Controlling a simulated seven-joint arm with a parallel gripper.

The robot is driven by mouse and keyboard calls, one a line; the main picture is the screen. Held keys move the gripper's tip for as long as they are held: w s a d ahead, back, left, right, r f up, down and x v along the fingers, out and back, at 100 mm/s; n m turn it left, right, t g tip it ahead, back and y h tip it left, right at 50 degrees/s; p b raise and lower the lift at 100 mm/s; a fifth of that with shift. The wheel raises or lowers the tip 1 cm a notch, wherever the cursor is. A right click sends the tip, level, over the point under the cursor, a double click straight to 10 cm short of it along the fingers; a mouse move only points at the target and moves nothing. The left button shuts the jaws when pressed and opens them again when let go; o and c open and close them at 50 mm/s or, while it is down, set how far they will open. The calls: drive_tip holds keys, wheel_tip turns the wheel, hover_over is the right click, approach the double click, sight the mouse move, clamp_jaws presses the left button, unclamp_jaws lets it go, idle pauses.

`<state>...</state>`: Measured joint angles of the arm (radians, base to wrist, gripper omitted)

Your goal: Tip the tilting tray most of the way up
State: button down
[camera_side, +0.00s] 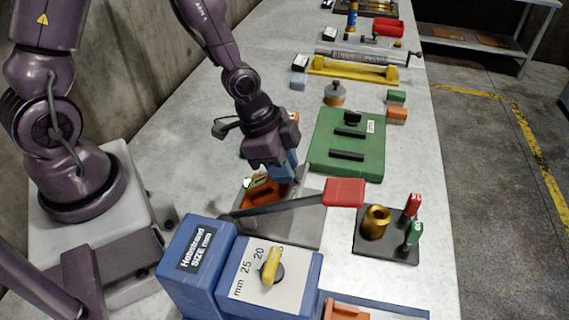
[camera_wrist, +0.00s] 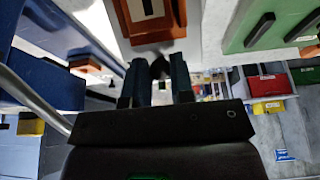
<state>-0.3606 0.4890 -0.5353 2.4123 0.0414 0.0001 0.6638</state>
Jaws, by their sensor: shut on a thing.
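The tilting tray (camera_side: 262,187) is orange-brown and sits over a grey base plate (camera_side: 308,228), partly hidden by my gripper and a lever in the side view. Its orange body also shows at the top of the wrist view (camera_wrist: 152,36), with a small white label. My gripper (camera_side: 289,172) has blue fingers and points down beside the tray. In the wrist view my fingers (camera_wrist: 158,84) stand close around a small dark part (camera_wrist: 160,68) at the tray's edge. My gripper is shut on it. The tray's exact tilt is hard to tell.
A long lever with a red handle (camera_side: 344,192) crosses in front of the tray. A blue box with a yellow knob (camera_side: 270,266) is nearer. A green panel (camera_side: 350,140) and a black stand with a brass cup (camera_side: 376,222) lie to the right.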

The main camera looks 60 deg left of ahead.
drive_tip(key=shift+s+a+f, duration=0.2)
drive_tip(key=shift+s+a, duration=0.05)
drive_tip(key=c, duration=1)
unclamp_jaws()
drive_tip(key=shift+w+d, duration=0.1)
drive_tip(key=shift+r, duration=0.1)
drive_tip(key=shift+r, duration=0.1)
drive_tip(key=shift+v, duration=5.85)
drive_tip(key=shift+w, duration=0.1)
